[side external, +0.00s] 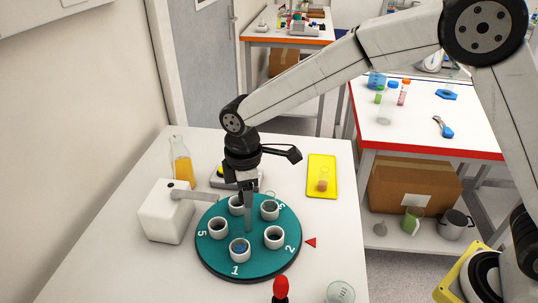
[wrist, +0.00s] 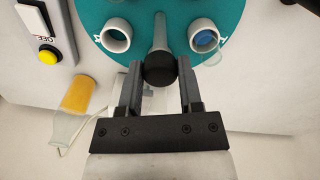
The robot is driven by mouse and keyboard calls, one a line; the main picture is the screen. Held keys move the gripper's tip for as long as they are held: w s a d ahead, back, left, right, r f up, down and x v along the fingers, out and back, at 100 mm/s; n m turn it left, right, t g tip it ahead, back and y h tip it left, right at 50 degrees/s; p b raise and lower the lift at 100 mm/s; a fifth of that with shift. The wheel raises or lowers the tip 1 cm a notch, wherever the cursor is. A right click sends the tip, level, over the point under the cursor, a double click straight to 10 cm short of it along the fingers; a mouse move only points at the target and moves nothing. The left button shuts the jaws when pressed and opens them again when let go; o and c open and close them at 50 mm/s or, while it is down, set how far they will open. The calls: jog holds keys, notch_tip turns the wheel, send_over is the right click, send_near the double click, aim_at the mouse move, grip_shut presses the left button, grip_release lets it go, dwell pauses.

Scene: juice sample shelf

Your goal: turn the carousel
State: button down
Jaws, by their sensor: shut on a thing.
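The carousel (side external: 285,262) is a round green disc on the white table, with several white cups standing in a ring and white numbers at its rim. The number 2 is nearest the red triangle (side external: 310,242) on the table. The front cup (side external: 239,250), by number 1, has something blue inside; a blue-filled cup also shows in the wrist view (wrist: 204,37). A grey post (side external: 248,217) stands upright at the disc's middle. My gripper (wrist: 160,82) points down over it, shut on its black knob (wrist: 160,68). My gripper hides part of the far cups.
A white box (side external: 165,212) at the left reaches a grey arm over the disc. Behind are an orange juice bottle (side external: 181,165) and a box with a yellow button (wrist: 47,55). A yellow tray (side external: 322,163) and a red-topped item (side external: 281,287) are at the right and front.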

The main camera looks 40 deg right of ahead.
jog(key=shift+w+n, duration=0.1)
jog(key=shift+n, duration=6.4)
jog(key=shift+a+n, duration=0.1)
jog(key=shift+n, duration=6.4)
jog(key=shift+c, duration=1.3)
grip_release()
jog(key=shift+r, duration=0.15)
